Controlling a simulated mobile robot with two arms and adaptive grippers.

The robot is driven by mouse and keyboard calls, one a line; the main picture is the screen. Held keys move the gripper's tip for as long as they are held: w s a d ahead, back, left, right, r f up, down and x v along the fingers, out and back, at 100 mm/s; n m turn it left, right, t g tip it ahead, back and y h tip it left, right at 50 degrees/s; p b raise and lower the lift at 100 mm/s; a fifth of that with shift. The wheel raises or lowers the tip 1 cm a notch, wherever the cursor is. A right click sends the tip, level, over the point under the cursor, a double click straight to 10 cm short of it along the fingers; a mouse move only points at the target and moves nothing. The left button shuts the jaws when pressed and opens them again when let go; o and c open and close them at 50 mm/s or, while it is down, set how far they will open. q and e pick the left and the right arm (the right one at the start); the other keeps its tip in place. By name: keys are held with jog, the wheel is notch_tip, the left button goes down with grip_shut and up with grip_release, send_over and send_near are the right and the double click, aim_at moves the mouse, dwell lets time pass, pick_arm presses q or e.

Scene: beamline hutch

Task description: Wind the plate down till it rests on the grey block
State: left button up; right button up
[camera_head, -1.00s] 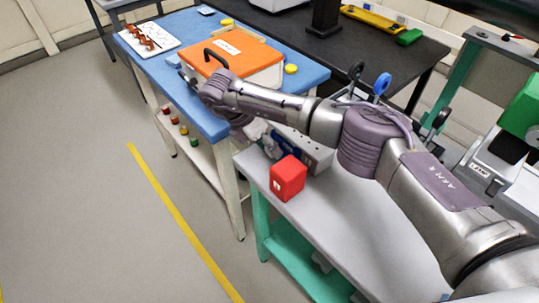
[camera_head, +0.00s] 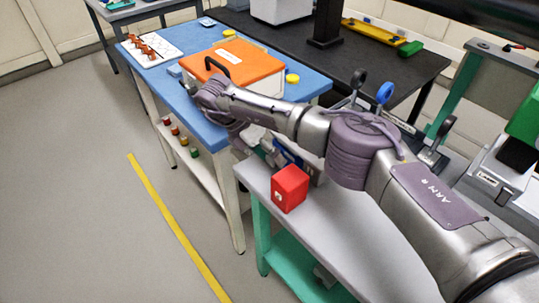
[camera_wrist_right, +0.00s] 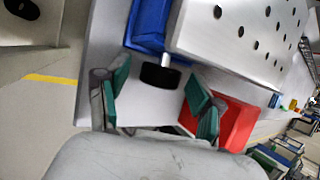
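In the right wrist view a grey metal plate with rows of dark holes (camera_wrist_right: 245,38) lies at the upper right, beside a blue body (camera_wrist_right: 149,24). A black round knob (camera_wrist_right: 160,76) sticks out from the blue body on a short light shaft. My right gripper (camera_wrist_right: 158,98) is open, its green-padded fingers on either side of the space just short of the knob, not closed on it. In the head view my right arm hides most of the device; a bit of blue (camera_head: 287,153) shows beneath it. I cannot make out the grey block. My left gripper is out of view.
A red block (camera_head: 290,188) stands on the grey bench (camera_head: 335,225), close to the right finger in the wrist view. The blue table (camera_head: 190,75) behind carries an orange-lidded box (camera_head: 240,66). Open floor lies left.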

jog(key=v, duration=0.7)
jog(key=shift+r, duration=0.2)
jog(key=shift+a, duration=0.15)
